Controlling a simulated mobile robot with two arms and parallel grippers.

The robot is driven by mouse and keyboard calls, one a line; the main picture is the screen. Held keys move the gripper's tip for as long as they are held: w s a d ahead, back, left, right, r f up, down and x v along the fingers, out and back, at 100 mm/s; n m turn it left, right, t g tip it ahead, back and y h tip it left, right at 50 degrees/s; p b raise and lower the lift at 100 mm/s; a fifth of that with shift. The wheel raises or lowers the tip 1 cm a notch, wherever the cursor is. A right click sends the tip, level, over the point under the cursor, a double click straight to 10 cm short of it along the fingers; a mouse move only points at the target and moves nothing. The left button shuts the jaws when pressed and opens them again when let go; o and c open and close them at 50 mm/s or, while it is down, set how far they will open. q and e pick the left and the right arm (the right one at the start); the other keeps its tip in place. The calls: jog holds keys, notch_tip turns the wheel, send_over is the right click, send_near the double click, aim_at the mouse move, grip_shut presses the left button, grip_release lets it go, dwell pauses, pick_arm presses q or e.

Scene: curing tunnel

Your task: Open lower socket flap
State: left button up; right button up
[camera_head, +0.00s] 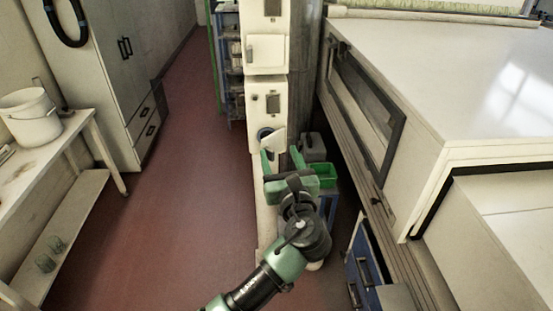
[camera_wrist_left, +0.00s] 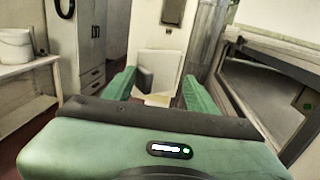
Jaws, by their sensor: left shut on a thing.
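The lower socket box (camera_head: 257,108) is a pale box on the front of the column. A blue round socket (camera_head: 264,132) shows in it. The pale lower socket flap (camera_head: 273,142) stands out at an angle from the box, with the socket partly uncovered. My left gripper (camera_head: 281,157), green, reaches up from below, and its fingers are at the flap. In the left wrist view the flap (camera_wrist_left: 158,100) lies between the two green fingers (camera_wrist_left: 158,84). The exact contact is hard to see. My right gripper is not in view.
An upper socket box with its own flap (camera_head: 264,50) is above. A green crate (camera_head: 325,174) and a grey container (camera_head: 312,147) stand right of the column. A large white machine (camera_head: 450,90) fills the right. The red floor (camera_head: 170,210) at left is clear.

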pick_arm(q)
jog(key=shift+s+d+r, duration=0.1)
jog(key=shift+d+r, duration=0.1)
jog(key=shift+r, duration=0.05)
dwell(0.5)
jog(key=s+p, duration=0.4)
jog(key=s, duration=0.4)
jog(key=shift+d+f, duration=0.25)
jog(key=shift+w, duration=0.15)
